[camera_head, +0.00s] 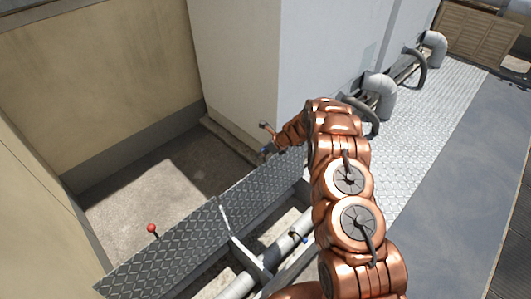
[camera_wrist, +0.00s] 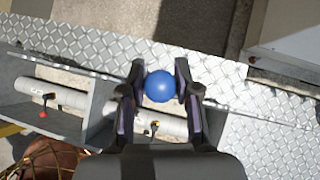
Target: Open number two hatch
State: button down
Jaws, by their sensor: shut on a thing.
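My gripper (camera_wrist: 160,80) is shut on a blue ball knob (camera_wrist: 160,87), with one finger on each side of it. In the head view my gripper (camera_head: 267,139) is at the end of my copper arm, and a bit of blue shows there. The knob is by a diamond-plate hatch lid (camera_wrist: 82,36). The opening beside the lid is uncovered, and a pale pipe (camera_wrist: 167,124) shows in it. In the head view the lid (camera_head: 258,183) appears swung back from the opening. I see no readable hatch number, and my arm hides part of the opening.
A red knob (camera_head: 151,228) on a stem stands by the left plate section (camera_head: 150,266). Another open bay with a pipe (camera_wrist: 55,92) and red valve handle lies left. A white condenser housing (camera_head: 237,60) and tan wall stand behind. Large bent pipes (camera_head: 380,92) stand back right.

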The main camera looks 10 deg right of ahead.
jog(key=shift+d+f, duration=0.1)
jog(key=c, duration=1.2)
grip_release()
jog(key=o, duration=0.4)
jog(key=shift+v, duration=6)
jog(key=shift+s, duration=0.1)
